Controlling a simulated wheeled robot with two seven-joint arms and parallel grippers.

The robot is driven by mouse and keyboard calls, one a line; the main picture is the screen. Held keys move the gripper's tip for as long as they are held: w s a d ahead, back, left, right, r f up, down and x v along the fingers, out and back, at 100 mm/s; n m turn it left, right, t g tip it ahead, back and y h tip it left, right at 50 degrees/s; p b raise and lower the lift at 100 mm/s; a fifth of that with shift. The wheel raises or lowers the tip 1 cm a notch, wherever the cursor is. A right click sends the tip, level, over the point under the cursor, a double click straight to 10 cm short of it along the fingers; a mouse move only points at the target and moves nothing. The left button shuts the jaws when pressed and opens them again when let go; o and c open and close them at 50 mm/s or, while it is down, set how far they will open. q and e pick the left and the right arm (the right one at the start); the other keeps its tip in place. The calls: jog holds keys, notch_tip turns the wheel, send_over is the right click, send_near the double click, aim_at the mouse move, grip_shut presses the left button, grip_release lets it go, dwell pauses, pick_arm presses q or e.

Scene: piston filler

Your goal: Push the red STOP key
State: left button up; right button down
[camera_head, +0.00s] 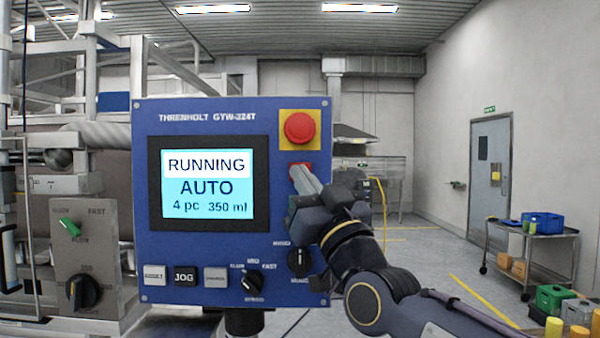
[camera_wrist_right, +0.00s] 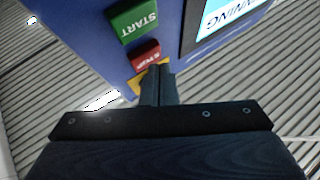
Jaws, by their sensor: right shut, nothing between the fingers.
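The red STOP key (camera_head: 300,166) is on the blue control panel (camera_head: 220,128), just below the red mushroom button (camera_head: 299,127) on its yellow plate. My right gripper (camera_head: 298,172) is shut and empty. Its fingertips are at the STOP key and cover its lower part in the head view. In the right wrist view, the STOP key (camera_wrist_right: 144,54) shows beside the shut fingertips (camera_wrist_right: 156,70); I cannot tell whether they touch it. The screen (camera_head: 208,184) reads RUNNING, AUTO, 4 pc, 350 ml. My left gripper is not in view.
The green START key (camera_wrist_right: 134,19) is close to the STOP key; my gripper hides it in the head view.

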jog(key=shift+w, duration=0.4)
dwell(0.4)
jog(key=shift+s, duration=0.1)
jog(key=shift+s+b, duration=0.45)
jog(key=shift+s, duration=0.25)
jog(key=s, duration=0.5)
dwell(0.4)
dwell(0.6)
